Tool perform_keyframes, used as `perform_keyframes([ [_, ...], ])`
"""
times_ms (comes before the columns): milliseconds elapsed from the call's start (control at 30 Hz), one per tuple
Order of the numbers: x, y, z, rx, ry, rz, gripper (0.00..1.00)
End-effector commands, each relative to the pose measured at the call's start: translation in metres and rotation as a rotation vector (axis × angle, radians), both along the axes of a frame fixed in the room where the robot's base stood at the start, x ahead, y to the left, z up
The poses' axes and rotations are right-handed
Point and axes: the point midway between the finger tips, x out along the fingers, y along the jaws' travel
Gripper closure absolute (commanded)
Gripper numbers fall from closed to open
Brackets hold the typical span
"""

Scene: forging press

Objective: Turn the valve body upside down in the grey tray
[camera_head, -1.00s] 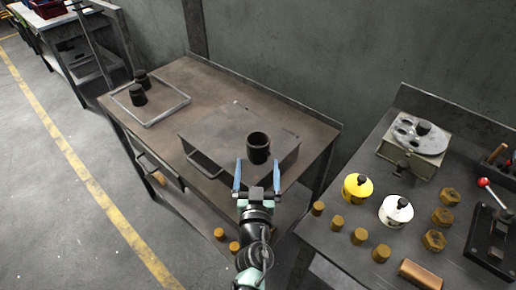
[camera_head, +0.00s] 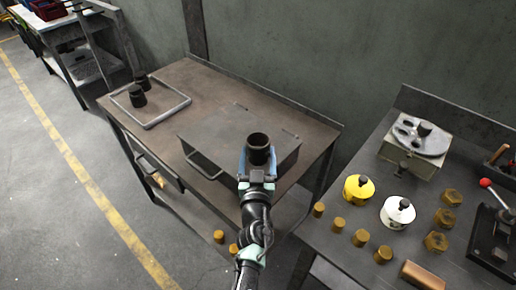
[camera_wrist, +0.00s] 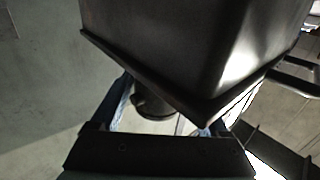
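A dark, hollow cylindrical part (camera_head: 258,142), which looks like the valve body, stands upright on a grey metal box on the table, its open mouth up. My gripper (camera_head: 258,162) is around it from the front, with a blue finger on each side. In the wrist view my gripper (camera_wrist: 165,118) looks open, with the dark part (camera_wrist: 153,104) between the fingers and a gap on the right side. The grey tray (camera_head: 171,113) lies at the table's left. Two dark stepped parts (camera_head: 138,96) stand in it at its left side.
The right bench holds a yellow pot (camera_head: 357,188), a white pot (camera_head: 397,212), several brass pieces and a fixture (camera_head: 412,150). The tray's middle and right are free.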

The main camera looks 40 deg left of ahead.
Motion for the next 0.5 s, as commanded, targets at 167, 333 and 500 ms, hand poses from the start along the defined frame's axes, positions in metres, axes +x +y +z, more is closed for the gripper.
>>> perform_keyframes([
  [167, 0.000, 0.000, 0.000, 0.000, 0.000, 0.000, 0.70],
  [333, 0.000, 0.000, 0.005, 0.003, -0.004, 0.001, 0.75],
  [500, 0.000, 0.000, 0.016, 0.002, -0.005, 0.001, 0.75],
])
